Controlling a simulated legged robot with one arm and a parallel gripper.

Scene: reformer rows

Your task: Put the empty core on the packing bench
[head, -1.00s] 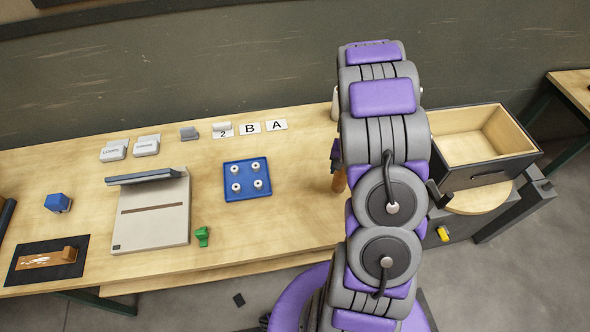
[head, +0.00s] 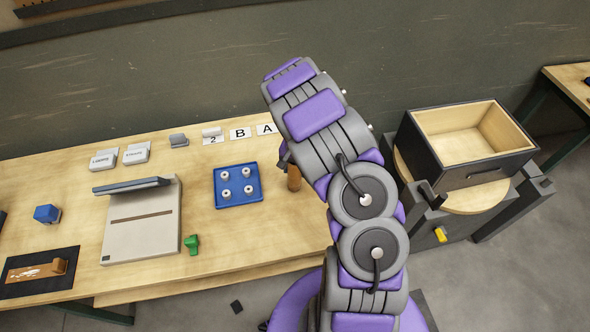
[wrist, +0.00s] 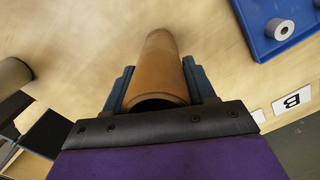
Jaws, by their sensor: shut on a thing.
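The empty core, a brown cardboard tube (head: 294,180), shows below the end of my arm over the wooden bench (head: 290,235). In the wrist view the core (wrist: 157,70) lies between the two dark jaws of my gripper (wrist: 160,84), which is shut on it. Its near end is open and dark inside. My gripper is mostly hidden behind my arm in the head view. I cannot tell whether the core's far end touches the bench top.
A blue tray with several white rolls (head: 238,185) lies left of the core. Label cards B (head: 240,133) and A (head: 266,129) stand behind. A grey machine (head: 143,225) and green object (head: 191,244) are further left. An open box (head: 470,142) stands right. A beige cylinder (wrist: 12,75) is nearby.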

